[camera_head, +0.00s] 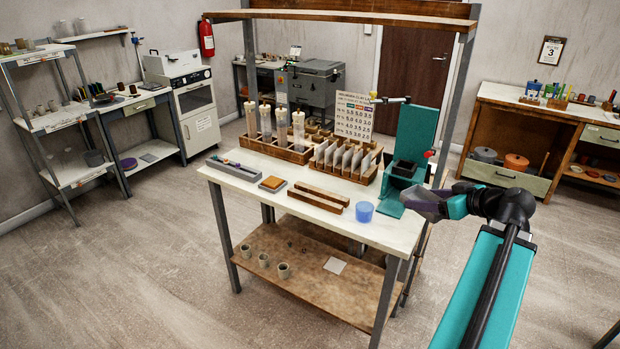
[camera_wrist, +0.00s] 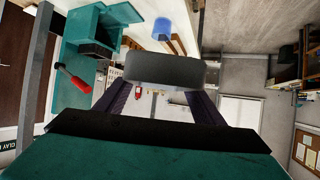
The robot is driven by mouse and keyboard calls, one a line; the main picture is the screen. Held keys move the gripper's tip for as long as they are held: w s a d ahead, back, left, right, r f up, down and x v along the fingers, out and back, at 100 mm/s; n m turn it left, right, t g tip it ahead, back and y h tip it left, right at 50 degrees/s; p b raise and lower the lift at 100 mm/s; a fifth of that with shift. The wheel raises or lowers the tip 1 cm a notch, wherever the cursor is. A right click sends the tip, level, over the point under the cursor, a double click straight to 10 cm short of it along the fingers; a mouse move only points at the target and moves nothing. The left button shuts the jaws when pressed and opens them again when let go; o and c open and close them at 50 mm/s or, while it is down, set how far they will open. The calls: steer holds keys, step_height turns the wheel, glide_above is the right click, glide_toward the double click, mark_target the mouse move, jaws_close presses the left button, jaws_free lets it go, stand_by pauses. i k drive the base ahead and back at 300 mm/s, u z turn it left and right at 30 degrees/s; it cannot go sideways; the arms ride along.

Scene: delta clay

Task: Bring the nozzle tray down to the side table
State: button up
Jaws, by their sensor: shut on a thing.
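My gripper (camera_head: 432,204) is at the right end of the central workbench, beside the teal press. In the wrist view its dark fingers are shut on a grey block (camera_wrist: 165,70) with rounded ends. In the head view the held block is small and partly hidden by the fingers. A long grey tray (camera_head: 238,168) with small coloured pieces lies at the bench's left front corner, far from my gripper. It may be the nozzle tray, but I cannot tell for sure. Which surface is the side table is also unclear.
The workbench (camera_head: 390,232) holds a blue cup (camera_head: 364,211), wooden strips (camera_head: 318,197), a rack of cards (camera_head: 345,160) and the teal press (camera_head: 412,150). Its posts and overhead shelf (camera_head: 360,12) stand close by. Open floor (camera_head: 570,240) lies to the right.

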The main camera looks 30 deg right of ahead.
mark_target(316, 180)
steer(key=u, duration=0.25)
steer(key=i, duration=1.6)
steer(key=z, duration=0.25)
